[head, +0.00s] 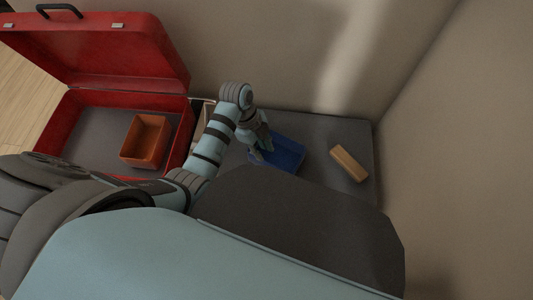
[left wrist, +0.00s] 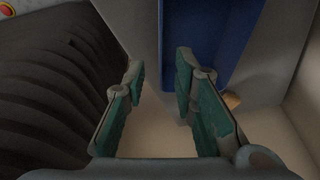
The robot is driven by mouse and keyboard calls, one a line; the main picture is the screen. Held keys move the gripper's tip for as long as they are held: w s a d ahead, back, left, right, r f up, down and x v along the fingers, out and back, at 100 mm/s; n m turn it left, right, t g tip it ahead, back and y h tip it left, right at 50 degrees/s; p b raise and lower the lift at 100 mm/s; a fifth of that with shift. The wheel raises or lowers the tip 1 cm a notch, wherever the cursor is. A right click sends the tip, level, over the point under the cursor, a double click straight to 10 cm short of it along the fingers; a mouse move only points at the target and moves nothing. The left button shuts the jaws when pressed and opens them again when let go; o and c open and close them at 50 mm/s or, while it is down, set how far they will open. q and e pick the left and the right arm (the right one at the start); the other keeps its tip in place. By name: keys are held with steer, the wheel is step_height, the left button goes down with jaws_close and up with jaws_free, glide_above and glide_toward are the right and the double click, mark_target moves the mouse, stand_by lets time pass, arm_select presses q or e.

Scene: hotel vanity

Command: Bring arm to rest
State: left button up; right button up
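My left arm reaches over the dark grey counter, and its gripper (head: 262,145) is beside the left edge of a blue open tray (head: 290,155). In the left wrist view the two green-padded fingers of this gripper (left wrist: 160,82) stand apart with nothing between them. The blue tray (left wrist: 205,45) shows there just beyond the right finger. My right gripper is not in either view.
An open red suitcase (head: 105,60) lies at the left with an orange-brown box (head: 146,140) inside. A tan wooden block (head: 348,163) lies on the counter (head: 345,130) right of the tray. Beige walls (head: 290,50) close the back and right.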

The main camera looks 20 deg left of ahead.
arm_select(q)
steer(key=shift+a+r, duration=0.1)
steer(key=shift+r, duration=0.1)
stand_by(0.4)
steer(key=s+a+r+n+t+y, duration=0.2)
steer(key=s+a+n, duration=0.2)
steer(key=s+n, duration=0.5)
steer(key=s+a+r+n+t+y, duration=0.2)
steer(key=s+a+r+n, duration=0.15)
steer(key=s+n, duration=0.55)
step_height(320, 180, down, 13)
steer(key=s+a+n+g+p, duration=0.1)
steer(key=a+p, duration=0.1)
steer(key=p, duration=0.3)
steer(key=s+f+g+p, duration=0.1)
steer(key=s+f+p, duration=0.5)
steer(key=s, duration=0.8)
step_height(320, 180, down, 3)
steer(key=shift+s+a+r+g, duration=0.15)
steer(key=shift+s+a+g, duration=0.15)
steer(key=shift+a, duration=0.15)
